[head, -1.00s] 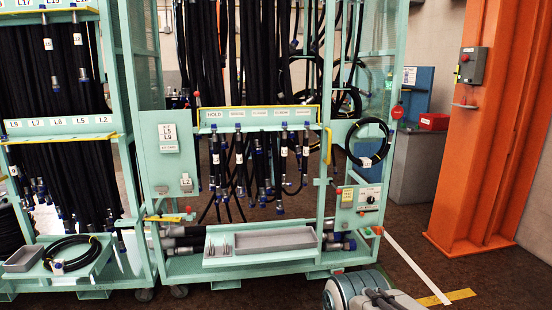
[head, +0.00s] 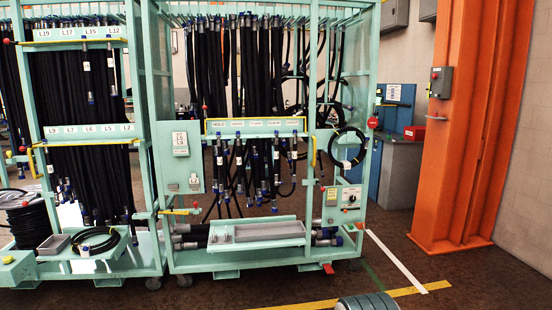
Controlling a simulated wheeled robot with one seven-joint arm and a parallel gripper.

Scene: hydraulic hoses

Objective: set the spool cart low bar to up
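No cart in view carries a readable "spool cart" name, so I cannot tell for certain which low bar is meant. The left hose cart (head: 148,120) has an upper yellow bar (head: 75,42) and a lower yellow bar (head: 85,144), which runs across the front just under the L9 to L2 labels. The middle hose cart (head: 372,100) has a yellow bar (head: 255,119) along its label strip. A black wound coil (head: 32,226) stands at the far left, partly cut off. My gripper is not in view; only a rounded part of my arm shows at the bottom edge.
A grey tray (head: 268,231) sits low on the middle cart. A red-tipped lever (head: 327,268) sticks out at its base. An orange column (head: 455,130) stands on the right. Brown floor with yellow and white lines is open in front.

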